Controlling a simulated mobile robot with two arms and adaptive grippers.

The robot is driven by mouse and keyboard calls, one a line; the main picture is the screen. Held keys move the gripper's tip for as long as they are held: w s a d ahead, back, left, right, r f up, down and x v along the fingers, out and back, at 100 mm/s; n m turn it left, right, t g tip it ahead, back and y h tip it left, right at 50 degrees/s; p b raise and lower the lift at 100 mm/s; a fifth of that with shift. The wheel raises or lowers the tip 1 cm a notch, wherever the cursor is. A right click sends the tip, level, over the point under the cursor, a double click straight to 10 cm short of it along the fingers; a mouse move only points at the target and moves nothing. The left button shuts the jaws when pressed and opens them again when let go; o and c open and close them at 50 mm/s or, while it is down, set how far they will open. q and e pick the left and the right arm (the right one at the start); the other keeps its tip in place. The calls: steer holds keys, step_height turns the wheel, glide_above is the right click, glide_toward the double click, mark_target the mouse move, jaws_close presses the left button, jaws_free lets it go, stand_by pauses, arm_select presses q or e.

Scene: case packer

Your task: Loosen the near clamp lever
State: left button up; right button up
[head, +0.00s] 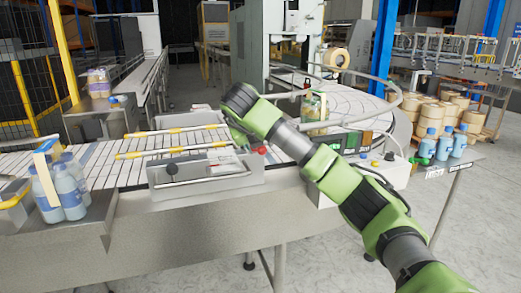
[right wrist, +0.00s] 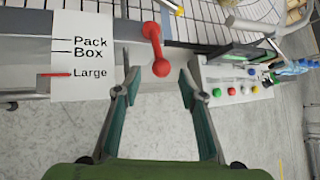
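The near clamp lever (right wrist: 154,40) is red with a round red knob and stands out from the front edge of the conveyor in the right wrist view. In the head view a small red bit of it (head: 262,150) shows beside my right gripper (head: 240,141), which is mostly hidden behind my arm. In the right wrist view my right gripper (right wrist: 159,84) is open and empty. The knob lies between its fingertips in the picture, with clear space on both sides and no visible contact. My left gripper is in neither view.
A label (right wrist: 82,57) reading "Pack Box Large" with a red pointer is left of the lever. A button panel (right wrist: 232,92) is to its right. Yellow-topped guide rails (head: 172,151) lie over the conveyor (head: 75,165). Blue bottles (head: 445,143) stand at right.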

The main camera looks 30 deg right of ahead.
steer(key=v, duration=0.6)
steer(key=shift+s+a+r, duration=0.2)
